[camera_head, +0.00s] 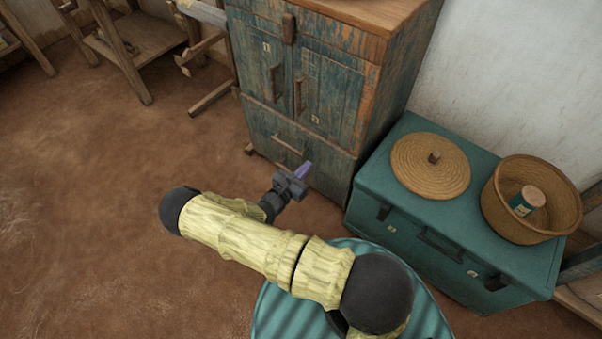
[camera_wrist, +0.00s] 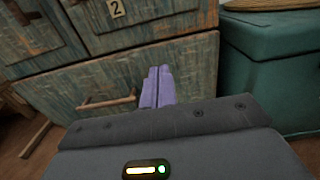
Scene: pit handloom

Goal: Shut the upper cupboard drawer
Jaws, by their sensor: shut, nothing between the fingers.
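The weathered blue-green wooden cupboard (camera_head: 365,105) stands at the upper middle of the head view. It has two door-like upper panels with small number tags and dark vertical handles. Below them is a wide drawer front (camera_head: 258,122) with a wooden bar handle (camera_head: 290,145); it also shows in the wrist view (camera_wrist: 195,70). This front looks about flush with the frame; I see no clear gap. Contact is unclear.
A teal chest (camera_head: 410,235) stands close to the right of the cupboard, bearing a round woven lid (camera_head: 430,165) and a basket (camera_head: 500,220) with a can (camera_head: 527,201) inside. Wooden loom frames (camera_head: 150,45) stand at upper left. The earthen floor (camera_head: 90,190) at left is clear.

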